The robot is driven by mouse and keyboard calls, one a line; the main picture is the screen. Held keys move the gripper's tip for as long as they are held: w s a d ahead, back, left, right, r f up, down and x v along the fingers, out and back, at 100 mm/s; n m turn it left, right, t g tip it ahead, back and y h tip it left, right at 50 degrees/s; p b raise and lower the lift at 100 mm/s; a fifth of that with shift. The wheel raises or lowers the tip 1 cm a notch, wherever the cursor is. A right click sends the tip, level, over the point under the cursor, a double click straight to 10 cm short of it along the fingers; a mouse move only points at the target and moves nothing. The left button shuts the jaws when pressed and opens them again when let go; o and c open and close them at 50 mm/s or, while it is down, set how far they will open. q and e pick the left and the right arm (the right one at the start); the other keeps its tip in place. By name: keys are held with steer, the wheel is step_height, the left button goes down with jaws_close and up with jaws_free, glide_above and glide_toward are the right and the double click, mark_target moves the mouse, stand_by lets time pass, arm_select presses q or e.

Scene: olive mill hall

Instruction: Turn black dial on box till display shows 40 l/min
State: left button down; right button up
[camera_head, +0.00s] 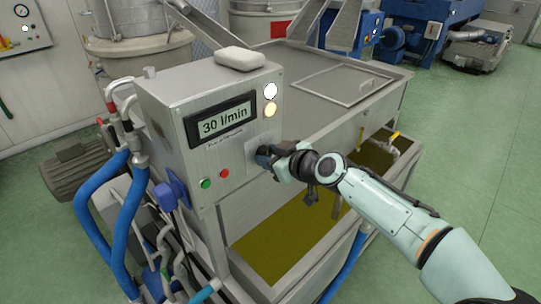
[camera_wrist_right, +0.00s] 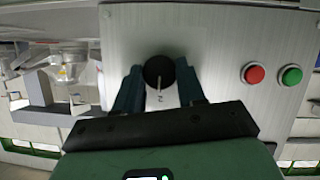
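The grey metal box (camera_head: 185,92) has a display (camera_head: 222,120) that reads 30 l/min. The black dial (camera_wrist_right: 158,72) is on its front panel, with a white mark toward the bottom of the right wrist view. My right gripper (camera_head: 266,155) is at the right part of the panel and hides the dial in the head view. In the right wrist view its two fingers (camera_wrist_right: 159,82) lie on either side of the dial, apparently touching its sides. My left gripper is in neither view.
A green button (camera_head: 206,183) and a red button (camera_head: 223,173) are left of the dial. Two round lamps (camera_head: 270,98) are above it. A white block (camera_head: 240,58) lies on the box. Blue hoses (camera_head: 120,225) run down at left. A trough of yellow-green liquid (camera_head: 290,240) lies below.

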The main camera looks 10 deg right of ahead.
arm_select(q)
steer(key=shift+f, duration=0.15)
arm_select(e)
steer(key=shift+d+m+b, duration=0.1)
steer(key=shift+m+b, duration=0.3)
steer(key=shift+b, duration=0.05)
steer(key=shift+w+d+f+m+g+y+b, duration=0.1)
steer(key=shift+m+g+y+b, duration=0.15)
steer(key=shift+m+y+b, duration=0.25)
steer(key=shift+w+m+g+y+b, duration=0.1)
steer(key=shift+m+g+y+b, duration=0.15)
steer(key=shift+m+y+b, duration=0.3)
steer(key=shift+m+g+y+b, duration=0.5)
steer(key=shift+m+y, duration=0.05)
steer(key=shift+m, duration=0.7)
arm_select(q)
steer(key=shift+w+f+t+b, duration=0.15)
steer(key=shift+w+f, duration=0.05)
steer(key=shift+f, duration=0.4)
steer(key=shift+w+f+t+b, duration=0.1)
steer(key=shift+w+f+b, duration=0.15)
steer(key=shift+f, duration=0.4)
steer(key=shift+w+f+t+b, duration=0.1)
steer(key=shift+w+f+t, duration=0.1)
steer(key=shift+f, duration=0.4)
arm_select(e)
steer(key=shift+d+m+y, duration=0.1)
steer(key=shift+m+y, duration=0.8)
steer(key=shift+m, duration=0.4)
